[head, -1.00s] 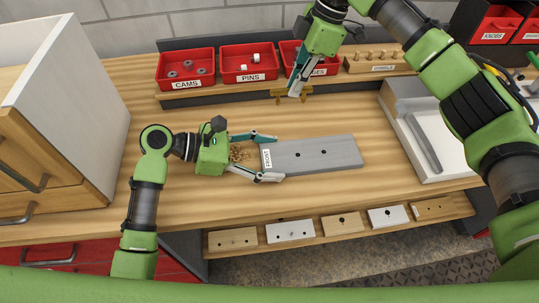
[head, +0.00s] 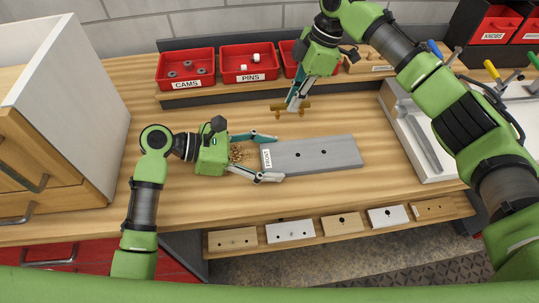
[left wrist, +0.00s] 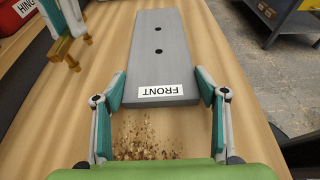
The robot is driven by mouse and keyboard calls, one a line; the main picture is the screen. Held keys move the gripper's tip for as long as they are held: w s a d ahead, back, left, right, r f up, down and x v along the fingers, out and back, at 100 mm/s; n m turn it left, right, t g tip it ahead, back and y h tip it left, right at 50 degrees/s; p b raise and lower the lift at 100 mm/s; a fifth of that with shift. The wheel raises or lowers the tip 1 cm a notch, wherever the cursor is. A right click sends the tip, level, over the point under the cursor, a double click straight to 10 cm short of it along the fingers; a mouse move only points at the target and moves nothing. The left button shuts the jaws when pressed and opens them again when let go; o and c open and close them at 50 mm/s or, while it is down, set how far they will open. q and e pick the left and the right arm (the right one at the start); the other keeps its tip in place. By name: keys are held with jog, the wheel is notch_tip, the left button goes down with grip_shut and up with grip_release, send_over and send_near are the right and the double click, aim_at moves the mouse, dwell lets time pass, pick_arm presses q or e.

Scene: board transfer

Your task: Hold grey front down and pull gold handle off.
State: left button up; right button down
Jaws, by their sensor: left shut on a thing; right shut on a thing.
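The grey front (head: 340,153) lies flat on the bench, with two dark holes and a white FRONT label at its left end. It also shows in the left wrist view (left wrist: 170,70). My left gripper (head: 279,157) is shut on its labelled end, one finger on each long side. My right gripper (head: 293,104) is shut on the gold handle (head: 277,107), which is apart from the front, behind it and in the air. The handle also shows at the upper left of the left wrist view (left wrist: 60,50). The fingers partly hide its middle.
Wood shavings (head: 238,153) lie by my left gripper. Red bins of cams (head: 185,85) and pins (head: 250,78) and a wooden block with pegs (head: 370,66) stand behind. A white tray (head: 455,168) is at right, a cabinet (head: 75,110) at left.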

jog(key=shift+f, duration=0.95)
jog(key=c, duration=2)
grip_release()
jog(key=v, duration=1.2)
pick_arm(q)
jog(key=o, duration=1.4)
